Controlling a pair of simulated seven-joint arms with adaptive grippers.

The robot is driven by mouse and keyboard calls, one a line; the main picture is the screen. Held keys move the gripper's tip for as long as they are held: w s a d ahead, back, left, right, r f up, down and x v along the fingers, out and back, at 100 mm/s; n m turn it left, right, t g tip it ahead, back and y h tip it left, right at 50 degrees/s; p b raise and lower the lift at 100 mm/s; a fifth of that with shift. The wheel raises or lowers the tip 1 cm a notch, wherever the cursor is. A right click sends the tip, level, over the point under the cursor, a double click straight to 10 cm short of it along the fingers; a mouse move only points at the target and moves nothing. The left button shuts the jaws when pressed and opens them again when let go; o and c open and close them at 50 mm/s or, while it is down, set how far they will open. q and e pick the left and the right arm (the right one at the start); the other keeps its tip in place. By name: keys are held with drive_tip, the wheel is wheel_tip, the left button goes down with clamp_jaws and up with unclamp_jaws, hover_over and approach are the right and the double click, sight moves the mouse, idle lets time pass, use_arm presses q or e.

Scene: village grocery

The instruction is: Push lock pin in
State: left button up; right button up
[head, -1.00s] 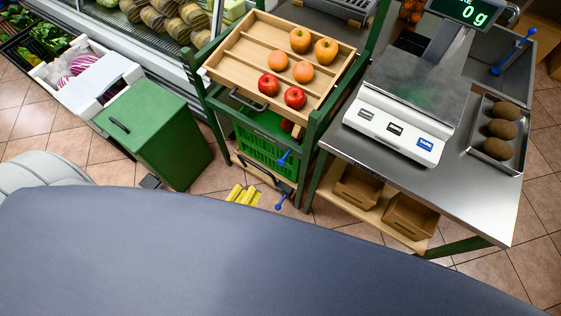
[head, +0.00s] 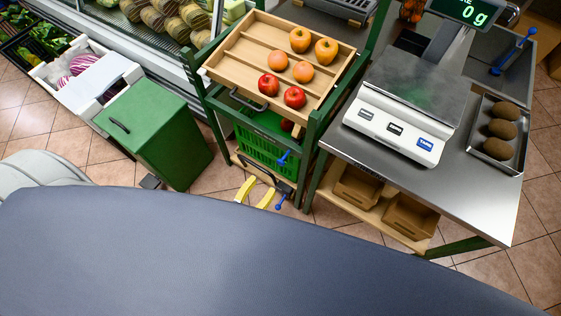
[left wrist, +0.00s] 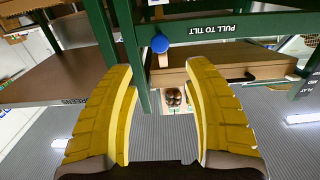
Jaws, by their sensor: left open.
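In the head view one blue knob (head: 284,158) is at the rack's front and another blue piece (head: 281,201) is lower; I cannot tell which is the one in the wrist view. My left gripper (head: 256,192) has yellow fingers and is open and empty, low in front of the rack. In the left wrist view its fingertips (left wrist: 160,72) stand apart on either side below the knob, not touching it. My right gripper is not in view.
The green rack holds a tilted wooden tray (head: 229,63) of fruit above a green crate (head: 262,152). A steel table (head: 452,172) with a scale (head: 402,122) stands at right, a green bin (head: 155,130) at left. Some tiled floor is free between bin and rack.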

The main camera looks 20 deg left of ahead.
sight(280, 163)
use_arm(q)
drive_tip(key=x, duration=1.1)
drive_tip(key=shift+w+d, duration=0.1)
drive_tip(key=shift+w, duration=0.3)
clamp_jaws()
